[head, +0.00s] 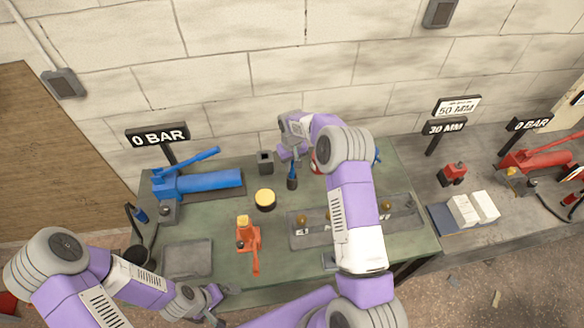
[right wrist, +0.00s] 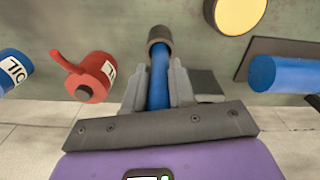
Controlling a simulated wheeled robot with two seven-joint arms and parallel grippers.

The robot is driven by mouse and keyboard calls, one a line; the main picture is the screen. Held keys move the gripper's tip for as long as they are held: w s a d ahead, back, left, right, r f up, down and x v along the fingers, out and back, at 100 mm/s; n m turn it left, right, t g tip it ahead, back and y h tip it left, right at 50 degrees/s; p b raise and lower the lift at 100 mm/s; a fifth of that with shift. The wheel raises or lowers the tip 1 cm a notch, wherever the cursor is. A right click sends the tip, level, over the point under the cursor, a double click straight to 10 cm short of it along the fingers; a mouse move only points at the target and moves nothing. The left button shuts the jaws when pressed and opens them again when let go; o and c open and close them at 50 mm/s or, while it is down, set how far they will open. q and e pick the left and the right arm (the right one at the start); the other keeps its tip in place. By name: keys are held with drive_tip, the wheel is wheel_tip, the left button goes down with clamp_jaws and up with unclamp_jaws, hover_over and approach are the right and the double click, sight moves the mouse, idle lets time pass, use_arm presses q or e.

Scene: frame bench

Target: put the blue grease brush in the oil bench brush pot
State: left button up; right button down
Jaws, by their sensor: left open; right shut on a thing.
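My right gripper (head: 292,153) is shut on the blue grease brush (head: 292,172), held near the back of the green bench. In the right wrist view the blue handle (right wrist: 158,80) lies between the fingers (right wrist: 155,90). Its far end meets a dark round cylinder (right wrist: 158,34), also seen in the head view (head: 292,185); I cannot tell whether this is a pot around the brush or the brush's own head. A dark square holder (head: 265,161) stands just left of it. My left gripper (head: 212,302) is open and empty at the bench's front left edge.
A blue hand pump (head: 198,182), a yellow-topped tin (head: 265,199) and an orange jack (head: 248,240) stand on the bench. A red can (right wrist: 92,77) is close beside the right gripper. A grey tray (head: 188,258) lies front left. My right arm hides part of the bench.

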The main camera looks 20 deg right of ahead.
wheel_tip(320, 180, down, 2)
drive_tip(key=shift+f, duration=0.1)
drive_tip(key=shift+f, duration=0.15)
drive_tip(key=c, duration=0.9)
unclamp_jaws()
drive_tip(key=shift+c, duration=0.2)
